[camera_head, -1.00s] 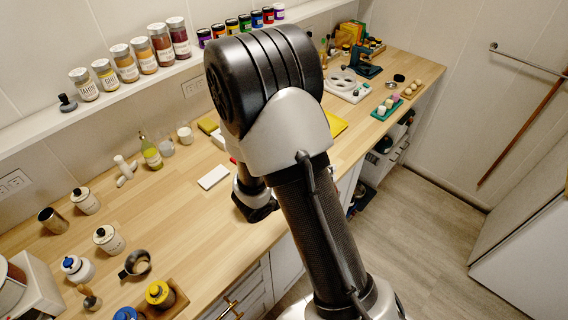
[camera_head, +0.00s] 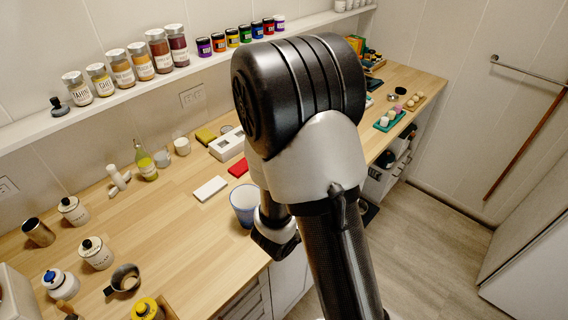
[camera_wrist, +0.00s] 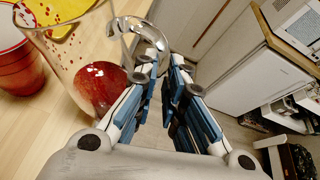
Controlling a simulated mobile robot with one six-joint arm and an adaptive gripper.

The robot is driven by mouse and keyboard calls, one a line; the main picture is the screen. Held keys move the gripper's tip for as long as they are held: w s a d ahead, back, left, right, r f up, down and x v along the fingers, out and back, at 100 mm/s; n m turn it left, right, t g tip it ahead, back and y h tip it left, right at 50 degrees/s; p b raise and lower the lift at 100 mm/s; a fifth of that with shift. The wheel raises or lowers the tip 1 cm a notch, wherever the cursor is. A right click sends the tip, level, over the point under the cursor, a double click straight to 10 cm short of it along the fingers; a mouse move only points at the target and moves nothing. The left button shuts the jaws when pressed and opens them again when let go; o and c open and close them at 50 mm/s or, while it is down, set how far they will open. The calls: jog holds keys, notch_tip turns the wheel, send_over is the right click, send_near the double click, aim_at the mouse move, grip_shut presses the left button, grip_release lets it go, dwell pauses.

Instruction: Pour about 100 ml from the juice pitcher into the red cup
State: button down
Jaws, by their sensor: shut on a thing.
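In the wrist view, my gripper (camera_wrist: 165,68) has its blue-padded fingers closed at the clear handle of the glass juice pitcher (camera_wrist: 88,42). The pitcher looks tilted in this view, with red juice (camera_wrist: 101,86) pooled in its lower part. Red drops or specks show at the pitcher's upper part, over a yellow background. The red cup (camera_wrist: 20,72) stands on the wooden counter to the left of the pitcher, partly cut off by the frame. I cannot tell how much is in the cup. In the head view, my arm hides the pitcher and the red cup.
A blue cup (camera_head: 244,203) stands on the counter (camera_head: 185,225) close to my arm. A white block (camera_head: 210,188), a red item (camera_head: 238,167) and a white box (camera_head: 228,143) lie nearby. Jars and mugs stand to the left. Open floor (camera_head: 440,215) lies to the right.

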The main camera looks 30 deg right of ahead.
jog(key=p, duration=0.4)
jog(key=shift+s+r, duration=0.1)
jog(key=shift+s, duration=0.2)
jog(key=shift+s+d+f+m+t+y+p, duration=0.1)
jog(key=shift+s+f+m+t+p, duration=0.25)
jog(key=shift+f+m+p, duration=0.25)
jog(key=shift+s+d+f+m+t+y+p, duration=0.1)
jog(key=shift+s+f+m+t+p, duration=0.35)
jog(key=shift+f, duration=0.4)
jog(key=shift+s+d+f+m+t+y+p, duration=0.1)
jog(key=shift+s+f+m+t+p, duration=0.2)
jog(key=shift+f+m+p, duration=0.3)
jog(key=shift+f, duration=0.1)
